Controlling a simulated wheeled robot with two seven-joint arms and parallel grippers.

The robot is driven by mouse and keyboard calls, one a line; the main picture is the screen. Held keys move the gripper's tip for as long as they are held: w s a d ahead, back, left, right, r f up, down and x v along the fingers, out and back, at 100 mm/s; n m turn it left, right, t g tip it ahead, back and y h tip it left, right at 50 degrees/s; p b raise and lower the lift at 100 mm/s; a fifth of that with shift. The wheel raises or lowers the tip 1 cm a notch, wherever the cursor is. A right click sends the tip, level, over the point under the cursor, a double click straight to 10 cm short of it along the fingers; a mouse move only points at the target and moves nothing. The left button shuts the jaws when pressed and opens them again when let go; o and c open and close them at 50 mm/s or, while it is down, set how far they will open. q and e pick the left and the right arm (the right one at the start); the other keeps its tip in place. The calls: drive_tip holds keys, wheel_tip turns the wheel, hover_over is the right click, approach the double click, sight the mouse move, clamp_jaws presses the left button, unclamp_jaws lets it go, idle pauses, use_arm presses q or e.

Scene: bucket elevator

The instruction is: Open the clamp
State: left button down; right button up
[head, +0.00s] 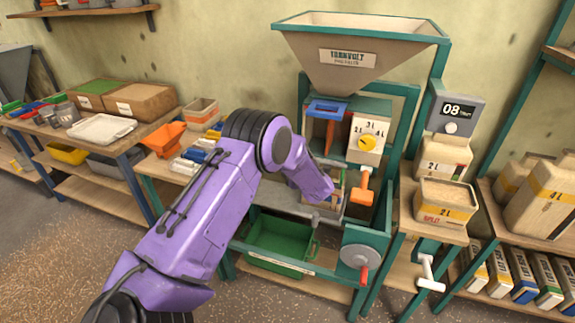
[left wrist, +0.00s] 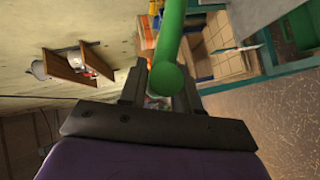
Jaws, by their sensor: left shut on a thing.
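My left gripper (left wrist: 158,84) shows in the left wrist view, shut on a green round bar (left wrist: 171,40) whose rounded end sits between the fingers. In the head view my purple left arm reaches into the lower front of the teal-framed hopper machine (head: 365,29). Its wrist hides the fingers and the held part there. I cannot tell for sure which part is the clamp. My right gripper is not in view.
A green bin (head: 282,245) sits low in the machine frame. A crank wheel (head: 361,257) with a red handle juts out at front right. A box (head: 446,199) stands on the right stand. A bench with boxes (head: 140,101) is at left. The floor in front is clear.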

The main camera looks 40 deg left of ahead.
use_arm(q)
drive_tip(key=shift+w+a+r, duration=0.1)
drive_tip(key=shift+r, duration=0.15)
drive_tip(key=c, duration=1)
unclamp_jaws()
drive_tip(key=shift+o, duration=0.6)
drive_tip(key=shift+f, duration=0.1)
drive_tip(key=b+v, duration=0.3)
drive_tip(key=v, duration=0.7)
drive_tip(key=shift+d, duration=0.25)
